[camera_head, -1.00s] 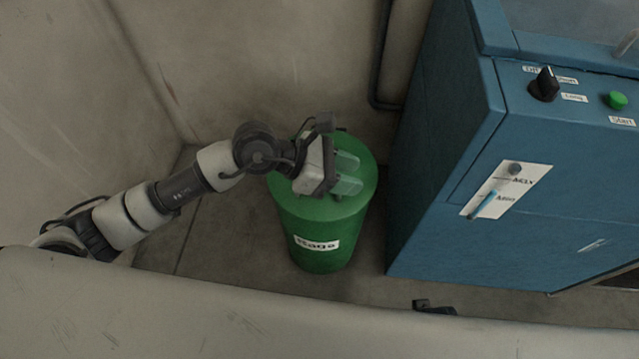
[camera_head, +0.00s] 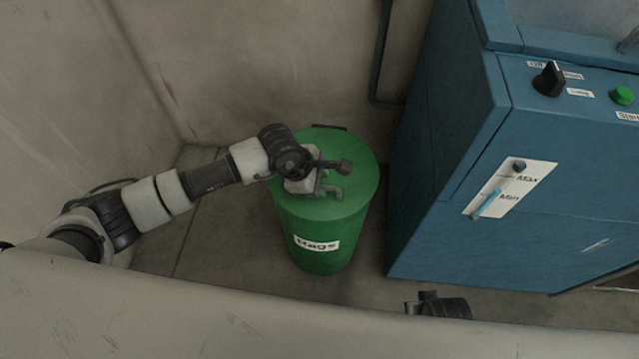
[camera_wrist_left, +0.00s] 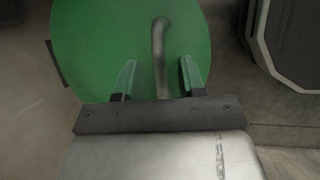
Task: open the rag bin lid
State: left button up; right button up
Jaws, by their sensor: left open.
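The green rag bin (camera_head: 320,245), labelled "Rags", stands upright on the floor with its round lid (camera_head: 352,170) down flat on top. My left gripper (camera_head: 328,191) is over the lid, pointing down at it. In the left wrist view, the lid (camera_wrist_left: 90,45) fills the upper left. The grey bar handle (camera_wrist_left: 159,50) on the lid runs down between the two open fingers of my left gripper (camera_wrist_left: 158,82), with a gap visible on each side. A dark piece that looks like my right gripper (camera_head: 438,305) pokes up at the bottom edge; its jaws are unclear.
A blue machine cabinet (camera_head: 440,190) with a black knob (camera_head: 549,79), a green button (camera_head: 622,95) and a slider panel (camera_head: 508,189) stands close right of the bin. Bare walls stand behind and left. Some floor (camera_head: 225,240) is free left of the bin.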

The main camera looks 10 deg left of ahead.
pick_arm(q)
jog(key=shift+w+d+f, duration=0.1)
jog(key=shift+d+f, duration=0.15)
jog(key=shift+f, duration=0.25)
pick_arm(e)
jog(key=shift+r, duration=0.3)
pick_arm(q)
grip_shut()
jog(key=shift+r, duration=0.1)
